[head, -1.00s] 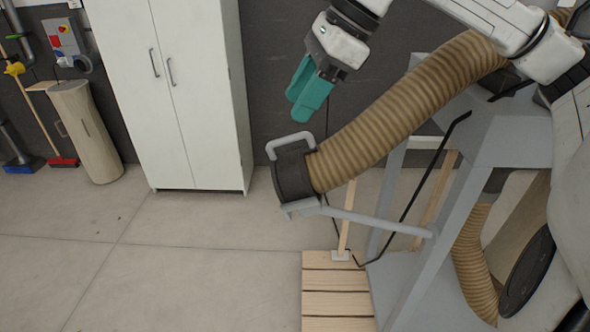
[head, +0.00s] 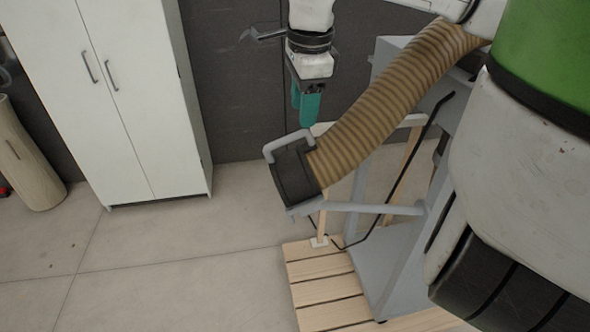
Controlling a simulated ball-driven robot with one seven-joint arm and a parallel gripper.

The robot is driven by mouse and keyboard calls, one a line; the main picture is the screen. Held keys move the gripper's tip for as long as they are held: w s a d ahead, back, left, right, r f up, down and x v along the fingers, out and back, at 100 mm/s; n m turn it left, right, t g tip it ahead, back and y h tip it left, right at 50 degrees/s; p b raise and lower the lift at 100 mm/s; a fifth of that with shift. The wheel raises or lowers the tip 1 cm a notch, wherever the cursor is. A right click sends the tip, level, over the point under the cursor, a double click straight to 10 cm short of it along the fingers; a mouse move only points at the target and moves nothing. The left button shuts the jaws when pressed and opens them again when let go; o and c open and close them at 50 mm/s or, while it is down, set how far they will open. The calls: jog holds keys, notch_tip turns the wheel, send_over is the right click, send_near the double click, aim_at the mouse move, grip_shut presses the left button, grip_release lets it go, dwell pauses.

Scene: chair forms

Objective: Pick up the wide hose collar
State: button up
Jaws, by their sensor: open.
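The wide hose collar (head: 294,176) is a dark, broad fitting on the lower end of a ribbed tan hose (head: 385,95), with a light grey curved handle (head: 288,143) on its upper side. It hangs tilted in front of a grey stand. My gripper (head: 305,104) has teal fingers pointing down. It shows just above and behind the collar in the head view, apart from the handle as far as I can tell. The fingers overlap from this angle, so the gap between them is hard to see. Nothing shows held in them.
A grey metal stand (head: 372,262) with a horizontal bar (head: 372,208) is beside and below the collar. A wooden slatted platform (head: 322,287) lies on the floor beneath. A white cabinet (head: 135,95) stands at left. The floor between cabinet and platform is clear.

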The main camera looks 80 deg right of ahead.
aim_at(299, 134)
jog(key=shift+w+d+f+p, duration=0.15)
jog(key=shift+f+p, duration=0.25)
jog(key=shift+f, duration=0.75)
jog(key=shift+w+f+p, duration=0.2)
jog(key=shift+f+p, duration=0.2)
jog(key=shift+f, duration=0.8)
jog(key=shift+w+d+f+p, duration=0.15)
jog(key=shift+f+p, duration=0.25)
jog(key=shift+f, duration=0.75)
jog(key=shift+a, duration=0.1)
grip_shut()
jog(key=shift+r, duration=0.1)
